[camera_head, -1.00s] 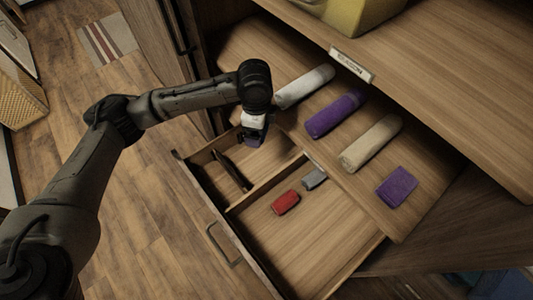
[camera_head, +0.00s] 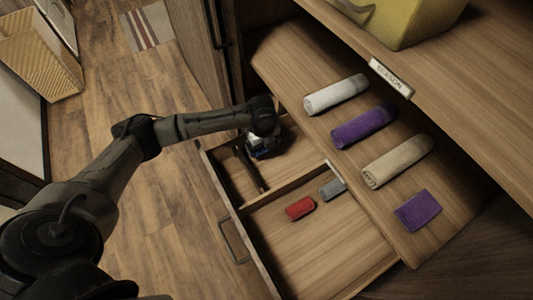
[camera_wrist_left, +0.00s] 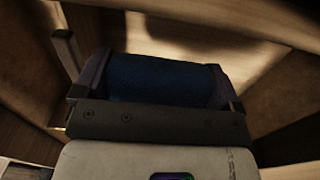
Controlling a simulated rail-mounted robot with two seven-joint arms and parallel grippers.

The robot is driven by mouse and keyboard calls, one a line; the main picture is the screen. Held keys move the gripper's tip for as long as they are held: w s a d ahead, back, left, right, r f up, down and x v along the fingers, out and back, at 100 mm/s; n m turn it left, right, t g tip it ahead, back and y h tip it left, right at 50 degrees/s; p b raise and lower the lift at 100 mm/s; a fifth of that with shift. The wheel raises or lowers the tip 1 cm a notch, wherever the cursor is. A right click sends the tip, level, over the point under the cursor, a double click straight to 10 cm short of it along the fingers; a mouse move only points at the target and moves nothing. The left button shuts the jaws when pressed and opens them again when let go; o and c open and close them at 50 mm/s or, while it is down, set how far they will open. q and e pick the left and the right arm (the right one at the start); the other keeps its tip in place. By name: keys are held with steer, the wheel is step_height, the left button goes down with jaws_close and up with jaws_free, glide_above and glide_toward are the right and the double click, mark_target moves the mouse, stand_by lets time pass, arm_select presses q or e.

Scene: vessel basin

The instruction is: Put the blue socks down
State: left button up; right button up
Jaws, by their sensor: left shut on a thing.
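My left gripper (camera_head: 262,148) is in the left compartment of the open drawer (camera_head: 225,205), low between its walls. In the left wrist view the gripper (camera_wrist_left: 150,88) is shut on the rolled blue socks (camera_wrist_left: 155,78), with a finger at each end of the roll. In the head view the arm mostly hides the socks, and only a dark blue bit (camera_head: 268,155) shows under the wrist. I cannot tell whether the socks touch the drawer floor. My right gripper is not in view.
Above are white (camera_head: 336,94), purple (camera_head: 364,127) and beige (camera_head: 397,161) rolls and a folded purple cloth (camera_head: 418,210).

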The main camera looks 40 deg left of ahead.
mark_target(264, 157)
arm_select(q)
step_height(264, 157, down, 6)
steer(key=shift+r+b, duration=0.1)
steer(key=shift+b, duration=0.55)
steer(key=o, duration=0.6)
step_height(264, 157, up, 11)
steer(key=p, duration=0.2)
steer(key=shift+r+p, duration=0.1)
steer(key=shift+p, duration=0.25)
steer(key=shift+r, duration=0.45)
